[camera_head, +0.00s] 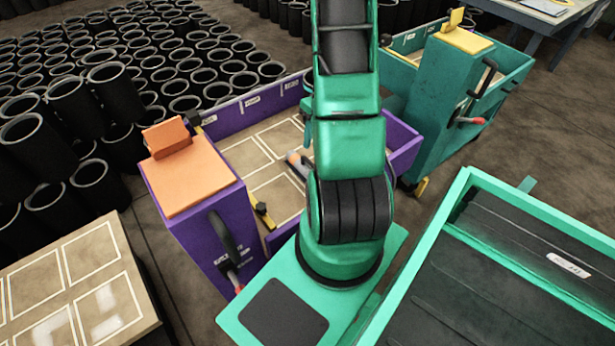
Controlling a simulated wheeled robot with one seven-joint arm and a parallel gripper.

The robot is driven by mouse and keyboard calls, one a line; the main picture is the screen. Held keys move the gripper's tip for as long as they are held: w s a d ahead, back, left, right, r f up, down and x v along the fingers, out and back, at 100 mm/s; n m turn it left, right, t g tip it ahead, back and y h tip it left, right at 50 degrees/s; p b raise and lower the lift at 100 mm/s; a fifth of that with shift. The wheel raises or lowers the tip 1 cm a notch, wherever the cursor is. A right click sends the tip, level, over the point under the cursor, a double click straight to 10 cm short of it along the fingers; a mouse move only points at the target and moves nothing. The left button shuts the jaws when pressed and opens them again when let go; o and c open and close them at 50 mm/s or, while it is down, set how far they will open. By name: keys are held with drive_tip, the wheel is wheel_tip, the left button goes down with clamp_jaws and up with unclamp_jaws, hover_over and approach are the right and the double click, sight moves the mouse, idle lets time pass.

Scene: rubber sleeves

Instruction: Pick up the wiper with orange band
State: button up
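A small pale-grey tool with an orange band (295,159) shows just left of my green arm, over the bed of the purple cart. It looks like the wiper, but my arm hides part of it. I cannot tell whether it lies on the bed or against something. My green and black arm rises through the middle of the view and leaves at the top edge. My gripper is not visible in this view.
The purple cart (240,121) has a tall box with an orange top (187,178) at its left. A teal cart (437,95) stands behind right. Many black rubber sleeves (88,105) fill the back left. A panelled table (95,260) is front left, a green-rimmed bin (500,270) right.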

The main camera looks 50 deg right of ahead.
sight(302, 166)
drive_tip(key=f, duration=0.6)
drive_tip(key=shift+w+a, duration=0.1)
drive_tip(key=shift+a, duration=0.25)
drive_tip(key=shift+a+f, duration=0.2)
drive_tip(key=shift+f, duration=0.75)
drive_tip(key=shift+a+f, duration=0.2)
drive_tip(key=shift+f, duration=0.7)
drive_tip(key=shift+a+f, duration=0.2)
drive_tip(key=shift+f, duration=0.75)
clamp_jaws()
